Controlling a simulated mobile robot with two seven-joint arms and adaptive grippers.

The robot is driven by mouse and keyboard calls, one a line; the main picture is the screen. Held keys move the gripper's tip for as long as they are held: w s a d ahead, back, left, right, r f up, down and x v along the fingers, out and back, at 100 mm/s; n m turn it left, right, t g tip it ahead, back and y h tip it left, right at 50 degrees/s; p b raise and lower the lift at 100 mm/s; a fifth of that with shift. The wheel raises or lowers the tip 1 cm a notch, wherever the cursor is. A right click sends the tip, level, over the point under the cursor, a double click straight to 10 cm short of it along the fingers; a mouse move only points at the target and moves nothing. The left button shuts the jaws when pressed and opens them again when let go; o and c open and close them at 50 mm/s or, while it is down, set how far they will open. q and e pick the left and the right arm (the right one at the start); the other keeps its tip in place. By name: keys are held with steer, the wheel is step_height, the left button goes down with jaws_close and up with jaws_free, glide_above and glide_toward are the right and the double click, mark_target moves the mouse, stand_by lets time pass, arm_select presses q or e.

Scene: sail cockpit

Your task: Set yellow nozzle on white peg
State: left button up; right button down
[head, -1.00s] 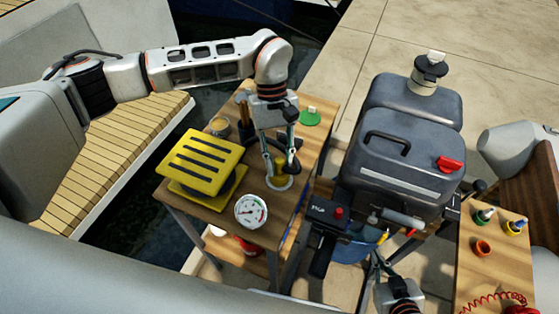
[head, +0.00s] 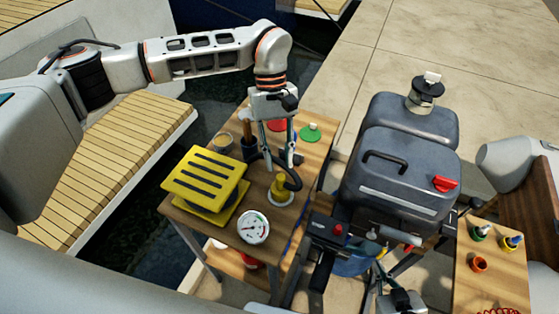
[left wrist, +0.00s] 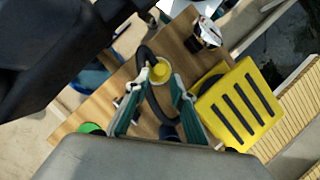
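The yellow nozzle (head: 282,186) stands upright over a round white base (head: 271,198) on the wooden side table. No white peg shows; if there is one under the nozzle, it is hidden. In the left wrist view the nozzle (left wrist: 160,70) appears from above, beyond and between the fingertips. My left gripper (head: 279,163) is open and empty, above and behind the nozzle, apart from it. Its spread fingers also show in the left wrist view (left wrist: 158,85). My right gripper (head: 379,272) is partly visible at the bottom; its opening is unclear.
A black curved hose (head: 294,178) lies close beside the nozzle. A yellow slotted block (head: 205,178), a white gauge (head: 253,228) and a green disc (head: 310,132) crowd the table (head: 228,232).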

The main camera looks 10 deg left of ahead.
arm_select(q)
steer(key=shift+p+v, duration=1.05)
steer(key=shift+v, duration=1.25)
